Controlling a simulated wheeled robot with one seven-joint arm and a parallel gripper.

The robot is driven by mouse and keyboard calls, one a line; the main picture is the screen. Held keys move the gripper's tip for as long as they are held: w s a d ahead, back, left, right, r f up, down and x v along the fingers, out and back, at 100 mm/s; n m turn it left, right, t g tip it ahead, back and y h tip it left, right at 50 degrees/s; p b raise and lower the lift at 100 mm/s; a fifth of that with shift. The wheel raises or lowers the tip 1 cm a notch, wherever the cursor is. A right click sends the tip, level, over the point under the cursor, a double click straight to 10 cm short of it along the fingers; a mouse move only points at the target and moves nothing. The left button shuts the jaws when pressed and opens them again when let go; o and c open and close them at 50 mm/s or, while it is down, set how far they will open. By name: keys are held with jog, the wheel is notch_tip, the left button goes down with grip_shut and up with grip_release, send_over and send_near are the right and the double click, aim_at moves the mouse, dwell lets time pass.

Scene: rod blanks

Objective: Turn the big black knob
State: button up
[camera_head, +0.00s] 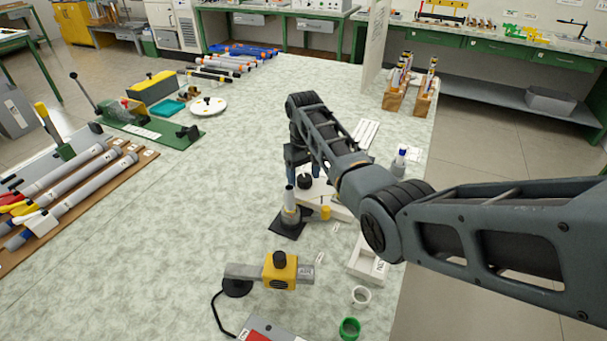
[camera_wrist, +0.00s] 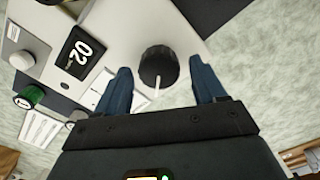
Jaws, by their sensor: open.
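The big black knob (camera_wrist: 158,66) has a ribbed side and a white pointer line. It sits on a white device (camera_wrist: 125,35) with a black display reading 02 (camera_wrist: 75,54). In the head view the knob (camera_head: 304,181) shows on the white device (camera_head: 318,195), just below my arm's end. My gripper (camera_wrist: 163,84) is open, with one blue finger on either side of the knob and visible gaps between. In the head view the gripper (camera_head: 302,165) is partly hidden by my arm. I cannot tell how far down the fingers reach along the knob.
A grey cone-shaped piece on a black plate (camera_head: 290,222) stands close to the device. A yellow and grey tool (camera_head: 279,270) lies nearer. White and green rings (camera_head: 350,328) lie at the front. Wooden holders (camera_head: 395,98) stand behind.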

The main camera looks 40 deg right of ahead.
aim_at(303, 177)
jog(key=shift+f, duration=0.1)
jog(key=c, duration=1.1)
jog(key=shift+o, duration=0.2)
jog(key=shift+n+p, duration=0.55)
jog(key=shift+n, duration=1.45)
jog(key=o, duration=1.1)
jog(key=shift+c, duration=0.2)
jog(key=shift+r, duration=3.9)
